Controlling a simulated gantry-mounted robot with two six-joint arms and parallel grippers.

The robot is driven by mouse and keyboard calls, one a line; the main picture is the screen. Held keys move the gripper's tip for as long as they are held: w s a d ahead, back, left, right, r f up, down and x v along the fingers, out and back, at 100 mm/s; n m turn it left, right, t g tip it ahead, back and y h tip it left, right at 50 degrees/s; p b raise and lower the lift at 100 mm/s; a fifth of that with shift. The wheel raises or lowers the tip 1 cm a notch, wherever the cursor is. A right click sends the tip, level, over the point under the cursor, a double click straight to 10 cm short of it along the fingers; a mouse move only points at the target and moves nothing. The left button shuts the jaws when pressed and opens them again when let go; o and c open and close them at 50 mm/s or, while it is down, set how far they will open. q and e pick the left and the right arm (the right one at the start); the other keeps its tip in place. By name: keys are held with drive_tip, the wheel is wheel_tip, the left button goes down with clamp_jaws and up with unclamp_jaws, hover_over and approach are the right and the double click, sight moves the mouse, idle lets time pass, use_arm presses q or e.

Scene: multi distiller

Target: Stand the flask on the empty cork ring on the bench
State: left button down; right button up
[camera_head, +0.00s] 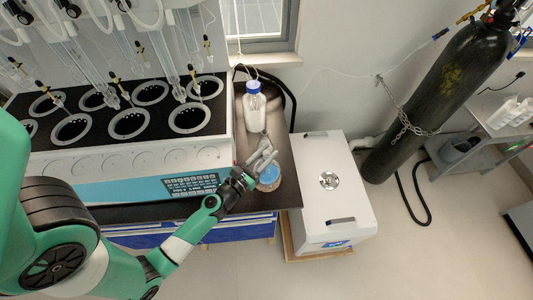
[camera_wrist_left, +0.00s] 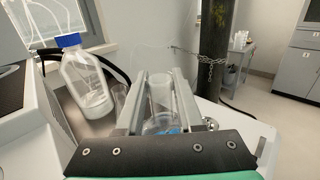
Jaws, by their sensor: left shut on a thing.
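The clear glass flask (camera_wrist_left: 160,95) has its neck between the two fingers of my left gripper (camera_wrist_left: 158,88), which is shut on it. Blue shows at its lower end in the left wrist view. In the head view, the flask's round blue body (camera_head: 269,174) shows just beside my left gripper (camera_head: 262,154), over the right part of the dark bench (camera_head: 287,190). A thin tan edge shows below the blue; I cannot tell whether this is the cork ring or whether the flask touches it. No empty cork ring shows clearly. My right gripper is not in view.
A blue-capped bottle (camera_head: 255,108) stands behind the gripper; it also shows in the left wrist view (camera_wrist_left: 86,82). A clear glass vessel (camera_wrist_left: 119,97) is left of the fingers. The distiller (camera_head: 130,165) borders the left, and a white box (camera_head: 328,205) stands right of the bench.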

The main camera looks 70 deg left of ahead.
use_arm(q)
drive_tip(key=shift+f, duration=0.15)
drive_tip(key=shift+c, duration=2.3)
unclamp_jaws()
drive_tip(key=b+v, duration=0.4)
drive_tip(key=v, duration=0.7)
drive_tip(key=shift+s+b, duration=0.3)
drive_tip(key=shift+d, duration=0.15)
